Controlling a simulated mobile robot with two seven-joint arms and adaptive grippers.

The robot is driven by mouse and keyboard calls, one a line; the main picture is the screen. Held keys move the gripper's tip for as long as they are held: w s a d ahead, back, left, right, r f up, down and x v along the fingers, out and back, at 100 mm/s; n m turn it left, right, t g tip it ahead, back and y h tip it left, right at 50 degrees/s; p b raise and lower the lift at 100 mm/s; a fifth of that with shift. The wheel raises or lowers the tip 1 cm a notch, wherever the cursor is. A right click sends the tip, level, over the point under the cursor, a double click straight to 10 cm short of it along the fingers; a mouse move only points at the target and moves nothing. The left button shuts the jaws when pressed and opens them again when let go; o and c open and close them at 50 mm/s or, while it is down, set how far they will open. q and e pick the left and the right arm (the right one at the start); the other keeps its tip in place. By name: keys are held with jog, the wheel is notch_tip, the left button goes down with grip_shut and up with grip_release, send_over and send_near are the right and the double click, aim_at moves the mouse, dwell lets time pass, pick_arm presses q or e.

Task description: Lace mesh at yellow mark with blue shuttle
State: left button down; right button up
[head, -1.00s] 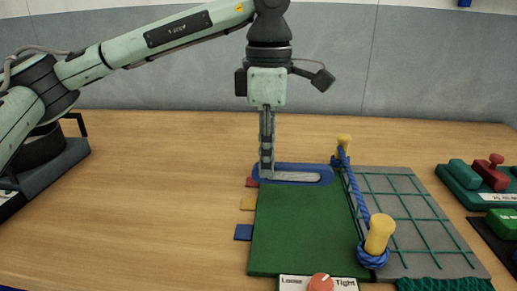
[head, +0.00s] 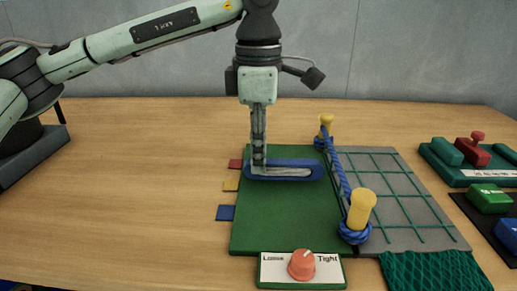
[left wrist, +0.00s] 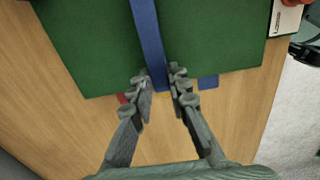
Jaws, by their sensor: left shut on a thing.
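The blue shuttle (head: 312,169), wound with pale cord, lies crosswise over the far part of the green board (head: 285,220). My left gripper (head: 259,168) points down and is shut on its left end. The left wrist view shows the shuttle (left wrist: 148,35) between my fingers (left wrist: 163,84). I cannot tell if it touches the board. The yellow mark (head: 231,185) is a tab on the board's left edge, between a red tab (head: 235,164) and a blue tab (head: 226,213). The green mesh (head: 402,196) lies on a grey panel to the right. My right gripper is not in view.
A blue rope (head: 340,175) runs between two yellow pegs, far (head: 326,121) and near (head: 362,208), right of the shuttle. A Loose/Tight dial (head: 301,265) is at the front. Trays with red, green and blue blocks stand at right. The table's left side is clear.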

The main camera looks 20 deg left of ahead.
aim_at(295, 161)
pick_arm(q)
jog(key=shift+f, duration=0.45)
jog(key=shift+w+d, duration=0.3)
jog(key=shift+d, duration=0.7)
jog(key=shift+w+d, duration=0.3)
jog(key=shift+d, duration=0.75)
jog(key=shift+w+d, duration=0.3)
jog(key=shift+d, duration=0.7)
jog(key=c, duration=1.4)
grip_release()
jog(key=shift+o, duration=0.2)
notch_tip(295, 161, up, 12)
